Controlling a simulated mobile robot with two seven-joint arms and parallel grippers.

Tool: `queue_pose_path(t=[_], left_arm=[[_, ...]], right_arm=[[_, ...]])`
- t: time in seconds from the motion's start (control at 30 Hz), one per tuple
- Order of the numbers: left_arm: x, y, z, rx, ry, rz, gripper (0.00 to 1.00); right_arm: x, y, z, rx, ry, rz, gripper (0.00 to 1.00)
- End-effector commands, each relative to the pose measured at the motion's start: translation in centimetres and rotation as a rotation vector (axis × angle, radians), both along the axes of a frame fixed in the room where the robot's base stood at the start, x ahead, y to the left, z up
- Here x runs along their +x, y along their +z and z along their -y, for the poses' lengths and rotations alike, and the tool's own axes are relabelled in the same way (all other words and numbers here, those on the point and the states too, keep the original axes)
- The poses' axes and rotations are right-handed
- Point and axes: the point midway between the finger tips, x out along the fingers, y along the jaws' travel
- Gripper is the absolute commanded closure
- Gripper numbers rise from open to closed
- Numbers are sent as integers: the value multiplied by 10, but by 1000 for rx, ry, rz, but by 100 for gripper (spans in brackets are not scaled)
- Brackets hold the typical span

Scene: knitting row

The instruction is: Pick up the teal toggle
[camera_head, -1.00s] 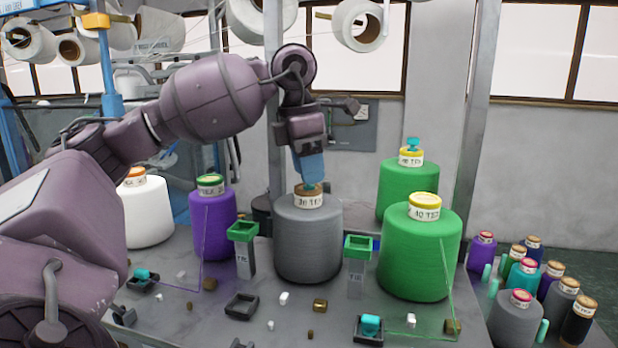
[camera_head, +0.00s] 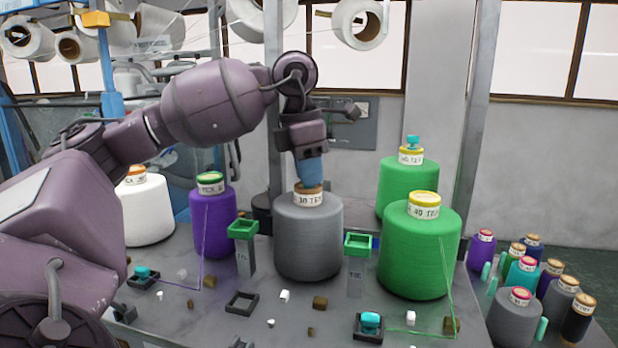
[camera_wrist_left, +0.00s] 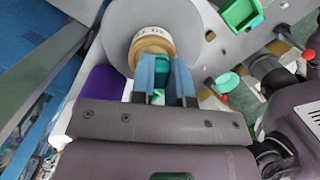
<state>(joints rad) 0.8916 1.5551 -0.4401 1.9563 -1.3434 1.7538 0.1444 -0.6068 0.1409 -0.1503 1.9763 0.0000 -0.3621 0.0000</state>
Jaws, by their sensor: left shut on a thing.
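My left gripper (camera_head: 309,184) points straight down over the grey yarn cone (camera_head: 307,240), its blue fingers at the labelled cap (camera_head: 309,196). In the left wrist view the fingers of my left gripper (camera_wrist_left: 165,85) are shut on a teal toggle (camera_wrist_left: 162,68), which sits between them by the tan cap. In the head view the fingers hide this toggle. Whether it still touches the cap I cannot tell. Other teal toggles show: one on the back green cone (camera_head: 413,142), one in the left black tray (camera_head: 142,271), one in the front right tray (camera_head: 370,320). My right gripper is not in view.
Green-topped posts (camera_head: 243,229) (camera_head: 359,243) flank the grey cone. A purple cone (camera_head: 212,225) stands left and a large green cone (camera_head: 420,255) right. An empty black tray (camera_head: 241,303) and small blocks lie in front. Several smaller cones stand at the far right.

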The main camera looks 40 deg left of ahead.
Motion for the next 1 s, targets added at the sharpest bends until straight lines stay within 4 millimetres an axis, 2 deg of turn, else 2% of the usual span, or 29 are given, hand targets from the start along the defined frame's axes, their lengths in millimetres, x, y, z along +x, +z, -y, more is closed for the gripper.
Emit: queue_pose_path(t=[0.2,0.37,0.57,0.7,1.0], left_arm=[[0,-1,0,0,-1,-6,98],[0,14,1,-1,-2,-2,98],[1,53,1,-2,-2,1,98],[0,88,1,-3,-2,3,98],[0,151,0,1,0,1,98]], right_arm=[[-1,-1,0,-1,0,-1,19],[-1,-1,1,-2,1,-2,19],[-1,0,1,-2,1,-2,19],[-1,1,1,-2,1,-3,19],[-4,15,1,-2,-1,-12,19]])
